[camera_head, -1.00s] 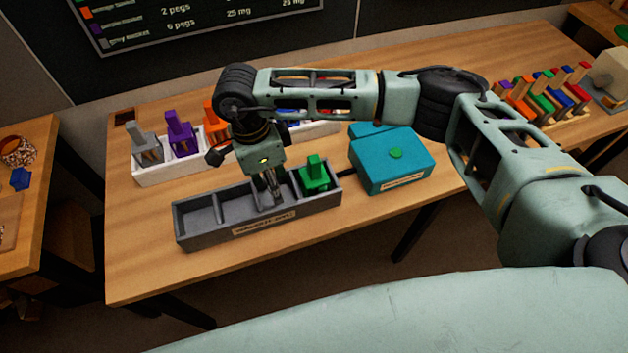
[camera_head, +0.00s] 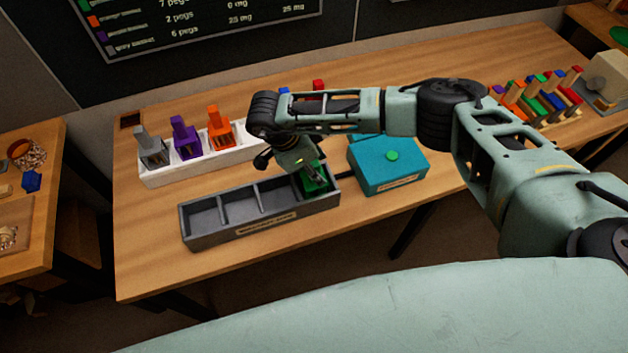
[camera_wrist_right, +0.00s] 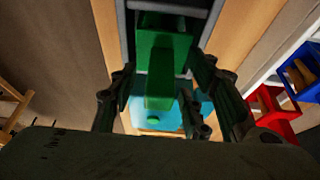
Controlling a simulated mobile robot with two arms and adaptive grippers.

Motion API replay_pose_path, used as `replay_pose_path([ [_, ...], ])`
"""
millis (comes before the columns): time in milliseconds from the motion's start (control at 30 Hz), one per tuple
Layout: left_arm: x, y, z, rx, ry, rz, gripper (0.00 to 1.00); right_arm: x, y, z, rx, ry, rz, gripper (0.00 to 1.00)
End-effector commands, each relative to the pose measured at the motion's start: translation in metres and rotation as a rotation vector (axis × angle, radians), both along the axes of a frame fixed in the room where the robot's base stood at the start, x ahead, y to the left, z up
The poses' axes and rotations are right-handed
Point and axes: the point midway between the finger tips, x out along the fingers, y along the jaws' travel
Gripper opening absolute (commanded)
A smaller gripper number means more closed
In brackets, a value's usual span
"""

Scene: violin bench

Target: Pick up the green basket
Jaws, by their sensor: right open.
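The green basket (camera_head: 315,184) sits in the rightmost compartment of the grey divided tray (camera_head: 210,238). In the right wrist view the green basket (camera_wrist_right: 161,70) has an upright handle that rises between my open fingers. My right gripper (camera_head: 310,176) is over the basket and hides part of it in the head view. In the right wrist view my right gripper (camera_wrist_right: 160,105) is open, with a finger on each side of the handle and apart from it. My left gripper is not in view.
A white rack (camera_head: 160,178) holds grey (camera_head: 152,150), purple (camera_head: 185,140) and orange (camera_head: 219,128) baskets behind the tray. Red (camera_wrist_right: 272,110) and blue (camera_wrist_right: 298,78) baskets stand close to my right gripper. A teal box (camera_head: 385,170) stands right of the tray. The table front is clear.

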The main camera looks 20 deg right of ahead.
Motion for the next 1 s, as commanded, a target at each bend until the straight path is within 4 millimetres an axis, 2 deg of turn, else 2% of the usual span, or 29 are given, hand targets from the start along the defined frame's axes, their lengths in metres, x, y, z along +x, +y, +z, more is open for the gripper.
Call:
replay_pose_path([
  [133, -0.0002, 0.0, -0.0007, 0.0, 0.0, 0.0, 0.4, -0.0001, 0.0003, -0.0005, 0.0, 0.0, 0.0, 0.43],
  [633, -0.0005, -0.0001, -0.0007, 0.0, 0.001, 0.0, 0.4, -0.0001, 0.0006, 0.0001, 0.001, 0.0, 0.0, 0.0],
  [1000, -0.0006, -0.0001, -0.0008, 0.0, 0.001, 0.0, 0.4, -0.0001, 0.0006, 0.0002, 0.001, 0.0, 0.0, 0.0],
])
